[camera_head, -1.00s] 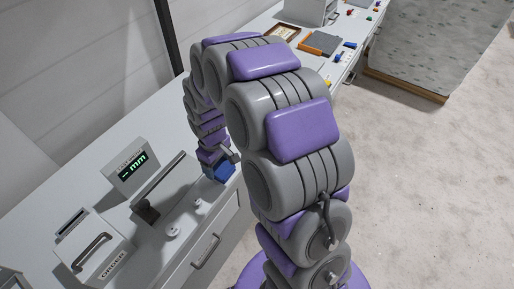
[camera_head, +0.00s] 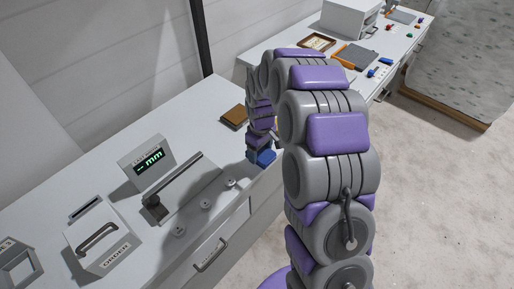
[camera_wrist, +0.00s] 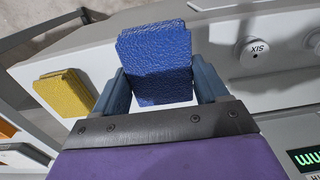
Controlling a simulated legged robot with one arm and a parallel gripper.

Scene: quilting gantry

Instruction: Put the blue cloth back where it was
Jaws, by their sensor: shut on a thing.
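The blue cloth (camera_wrist: 155,62), a thick textured pad, stands between the two fingers of my gripper (camera_wrist: 162,85) in the wrist view. My gripper is shut on it. In the head view the blue cloth (camera_head: 266,157) shows at the end of my arm, by the front edge of the white bench and right of the knobs. My gripper (camera_head: 261,147) is partly hidden by my arm there. A similar yellow cloth (camera_wrist: 66,93) lies on a pale surface left of my gripper in the wrist view. I cannot make it out in the head view.
White knobs (camera_head: 206,204) and a long grey bar (camera_head: 178,186) are left of my gripper. A display reading "mm" (camera_head: 149,164) stands behind. A brown block (camera_head: 234,116) lies farther back. A second bench (camera_head: 285,47) holds a frame and small coloured pieces.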

